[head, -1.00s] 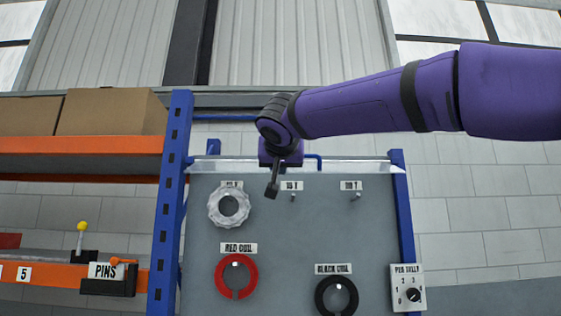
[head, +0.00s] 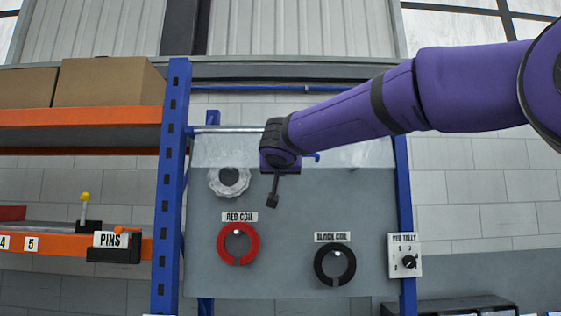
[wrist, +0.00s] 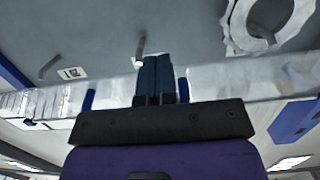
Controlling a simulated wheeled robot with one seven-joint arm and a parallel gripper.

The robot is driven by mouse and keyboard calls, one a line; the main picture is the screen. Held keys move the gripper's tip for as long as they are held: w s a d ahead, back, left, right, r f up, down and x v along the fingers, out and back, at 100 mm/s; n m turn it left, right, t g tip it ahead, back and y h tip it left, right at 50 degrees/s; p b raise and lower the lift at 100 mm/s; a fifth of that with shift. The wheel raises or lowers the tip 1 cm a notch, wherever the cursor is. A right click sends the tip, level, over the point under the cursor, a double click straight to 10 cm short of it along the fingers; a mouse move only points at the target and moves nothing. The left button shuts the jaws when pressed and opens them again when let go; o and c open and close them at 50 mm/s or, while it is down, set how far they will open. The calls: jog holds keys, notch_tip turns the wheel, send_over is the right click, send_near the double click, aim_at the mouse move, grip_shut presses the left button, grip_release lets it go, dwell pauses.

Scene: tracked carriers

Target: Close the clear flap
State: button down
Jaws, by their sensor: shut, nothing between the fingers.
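The clear flap (head: 225,150) is a pale see-through panel below a metal rod at the top of a grey board (head: 205,270). In the head view its lower edge crosses the top of a pale ring-shaped coil (head: 229,184) and the top row of labels does not show. In the wrist view the flap (wrist: 250,80) is a bright band crossing behind my fingers. My gripper (head: 272,204) points down in front of the board, just below the flap's edge. Its fingers (wrist: 155,62) are shut and empty. Whether it touches the flap is unclear.
A red coil (head: 222,247) and a black coil (head: 320,267) hang on the board. A dial box (head: 405,256) sits at its right edge. A blue post (head: 170,190) and an orange shelf (head: 80,118) with cardboard boxes stand to the left.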

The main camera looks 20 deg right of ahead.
jog(key=x, duration=0.2)
jog(key=shift+w+d+f, duration=0.15)
jog(key=shift+w+f, duration=0.1)
jog(key=shift+w, duration=0.1)
dwell(0.5)
